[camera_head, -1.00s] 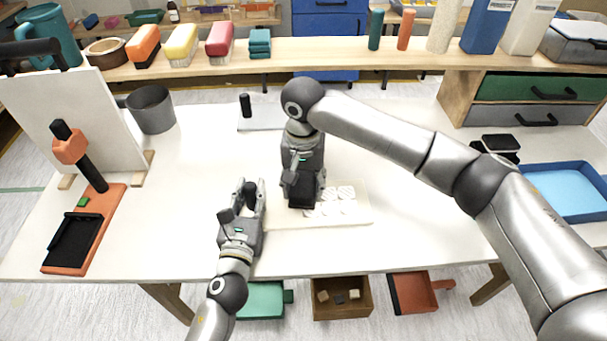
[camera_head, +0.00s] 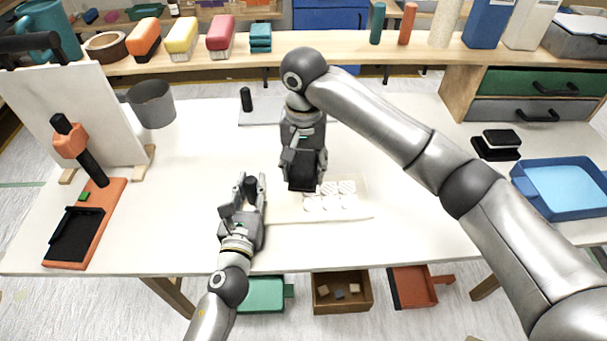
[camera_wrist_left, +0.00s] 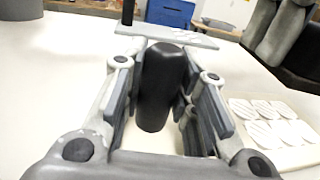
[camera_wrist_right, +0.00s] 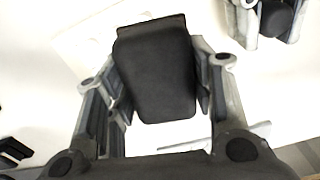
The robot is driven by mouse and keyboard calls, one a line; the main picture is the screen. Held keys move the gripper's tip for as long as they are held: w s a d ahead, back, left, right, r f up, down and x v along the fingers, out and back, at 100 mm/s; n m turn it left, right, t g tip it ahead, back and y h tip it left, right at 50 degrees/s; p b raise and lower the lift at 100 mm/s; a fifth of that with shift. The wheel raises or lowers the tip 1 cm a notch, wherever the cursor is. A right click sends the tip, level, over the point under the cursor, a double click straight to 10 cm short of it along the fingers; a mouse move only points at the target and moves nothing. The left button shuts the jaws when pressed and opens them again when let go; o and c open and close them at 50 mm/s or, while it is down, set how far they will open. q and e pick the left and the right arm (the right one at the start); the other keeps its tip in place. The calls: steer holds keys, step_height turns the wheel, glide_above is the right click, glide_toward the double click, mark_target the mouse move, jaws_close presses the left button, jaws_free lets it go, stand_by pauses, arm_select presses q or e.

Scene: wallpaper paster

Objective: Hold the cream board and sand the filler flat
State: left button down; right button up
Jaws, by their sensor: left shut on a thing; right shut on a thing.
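The cream board (camera_head: 362,208) lies flat on the table, bearing several white filler patches (camera_head: 347,187); it also shows in the left wrist view (camera_wrist_left: 292,155). In the head view some far-row patches look striped and near-row ones look plainer. My left gripper (camera_head: 248,190) is shut on an upright black handle (camera_wrist_left: 163,85) at the board's left end. My right gripper (camera_head: 303,165) is shut on a dark block (camera_wrist_right: 155,70), held over the board's left part. The block hides part of the board and some patches. Whether it touches the filler is unclear.
A grey plate with a black handle (camera_head: 262,112) lies behind the grippers. A grey pot (camera_head: 152,104), a white panel (camera_head: 75,115) and an orange stand (camera_head: 88,222) are at the left. A blue tray (camera_head: 570,190) and a black pad (camera_head: 497,144) are at the right.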

mark_target(356, 195)
arm_select(q)
steer(key=shift+a+f, duration=0.1)
steer(key=shift+f, duration=0.2)
arm_select(e)
steer(key=f, duration=0.5)
steer(key=d+f, duration=0.1)
steer(key=f, duration=0.2)
steer(key=shift+w, duration=0.1)
steer(key=shift+c, duration=0.4)
steer(key=d, duration=1.1)
steer(key=shift+d, duration=0.1)
arm_select(q)
steer(key=shift+s, duration=0.1)
arm_select(e)
steer(key=a, duration=1.1)
steer(key=shift+a, duration=0.45)
steer(key=d, duration=1.2)
steer(key=shift+d, duration=0.1)
arm_select(q)
steer(key=shift+r, duration=0.1)
arm_select(e)
steer(key=a, duration=1.3)
steer(key=shift+s, duration=0.2)
steer(key=r, duration=0.8)
steer(key=shift+w+d+r, duration=0.1)
steer(key=shift+d+r, duration=0.15)
